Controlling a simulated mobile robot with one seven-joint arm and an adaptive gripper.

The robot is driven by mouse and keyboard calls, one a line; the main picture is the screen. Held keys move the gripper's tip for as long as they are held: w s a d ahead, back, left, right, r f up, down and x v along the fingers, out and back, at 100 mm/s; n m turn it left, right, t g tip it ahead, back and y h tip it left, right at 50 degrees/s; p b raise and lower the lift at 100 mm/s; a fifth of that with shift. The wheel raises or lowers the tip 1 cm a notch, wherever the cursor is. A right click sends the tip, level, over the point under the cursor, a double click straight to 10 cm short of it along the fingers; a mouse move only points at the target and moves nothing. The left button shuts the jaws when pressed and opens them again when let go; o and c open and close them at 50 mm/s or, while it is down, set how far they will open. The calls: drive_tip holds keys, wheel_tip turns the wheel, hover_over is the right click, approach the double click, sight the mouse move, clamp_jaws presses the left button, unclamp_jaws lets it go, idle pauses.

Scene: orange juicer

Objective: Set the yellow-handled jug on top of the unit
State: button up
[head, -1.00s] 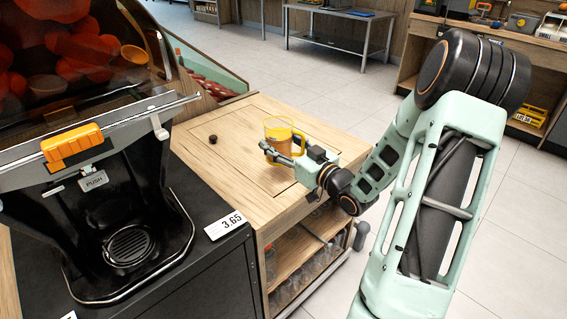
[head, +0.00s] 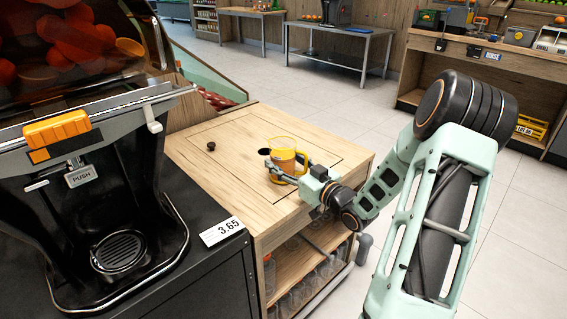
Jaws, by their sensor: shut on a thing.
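The jug's base is partly hidden by the fingers. I cannot tell whether the base touches the wood.
The black juicer (head: 115,200) with an orange handle stands at the left. A price card (head: 222,231) reads 3.65. Glasses (head: 300,285) fill the shelf below. Bare wood surrounds the jug.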

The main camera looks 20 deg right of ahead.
drive_tip(key=shift+f, duration=0.15)
drive_tip(key=o, duration=1.7)
drive_tip(key=shift+o, duration=0.2)
drive_tip(key=shift+r, duration=0.2)
drive_tip(key=p+v, duration=0.2)
drive_tip(key=v, duration=1)
drive_tip(key=shift+d, duration=0.1)
